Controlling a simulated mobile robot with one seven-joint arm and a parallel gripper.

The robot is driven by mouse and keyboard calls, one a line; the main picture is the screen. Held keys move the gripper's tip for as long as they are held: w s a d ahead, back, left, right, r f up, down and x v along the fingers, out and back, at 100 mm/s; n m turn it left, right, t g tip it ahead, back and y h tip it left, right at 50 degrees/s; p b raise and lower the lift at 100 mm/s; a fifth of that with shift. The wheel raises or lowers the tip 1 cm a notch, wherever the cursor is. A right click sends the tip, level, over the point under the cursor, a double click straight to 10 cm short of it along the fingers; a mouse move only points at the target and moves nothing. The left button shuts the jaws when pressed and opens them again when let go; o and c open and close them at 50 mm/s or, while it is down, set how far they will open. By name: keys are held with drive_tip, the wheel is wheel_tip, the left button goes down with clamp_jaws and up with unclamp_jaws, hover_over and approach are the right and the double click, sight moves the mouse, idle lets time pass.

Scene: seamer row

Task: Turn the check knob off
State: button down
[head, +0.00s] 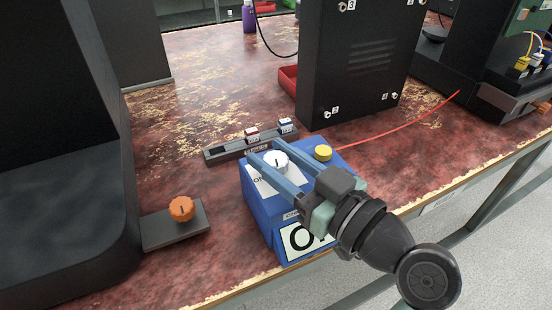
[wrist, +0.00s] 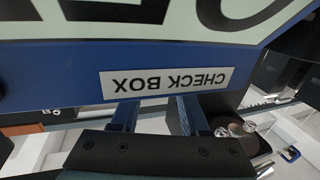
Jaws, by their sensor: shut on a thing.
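The blue check box (head: 258,205) stands near the front edge of the bench, with a white knob (head: 276,163) on its top. The knob has a dark pointer line. My gripper (head: 270,157) reaches in from the right, its two blue fingers on either side of the knob and shut on it. A white plate beside the knob bears lettering, partly covered by the fingers. In the wrist view, the box's front with its "CHECK BOX" label (wrist: 165,81) is upside down above my fingers; the knob is hidden there.
A yellow button (head: 323,153) sits on the box, right of the knob. An orange knob (head: 181,208) on a grey plate lies to the left. A dark strip with tagged switches (head: 225,150) lies behind. A tall black panel (head: 350,70) stands behind right, with a red cable nearby.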

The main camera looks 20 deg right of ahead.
drive_tip(key=n+g+y, duration=0.1)
drive_tip(key=y, duration=0.1)
drive_tip(key=n+g+y+b, duration=0.1)
drive_tip(key=n+y, duration=0.1)
drive_tip(key=y, duration=0.1)
drive_tip(key=shift+g, duration=0.3)
drive_tip(key=shift+n, duration=0.3)
drive_tip(key=shift+c, duration=2.1)
unclamp_jaws()
drive_tip(key=shift+s, duration=0.1)
drive_tip(key=p+v, duration=0.2)
drive_tip(key=v, duration=1.1)
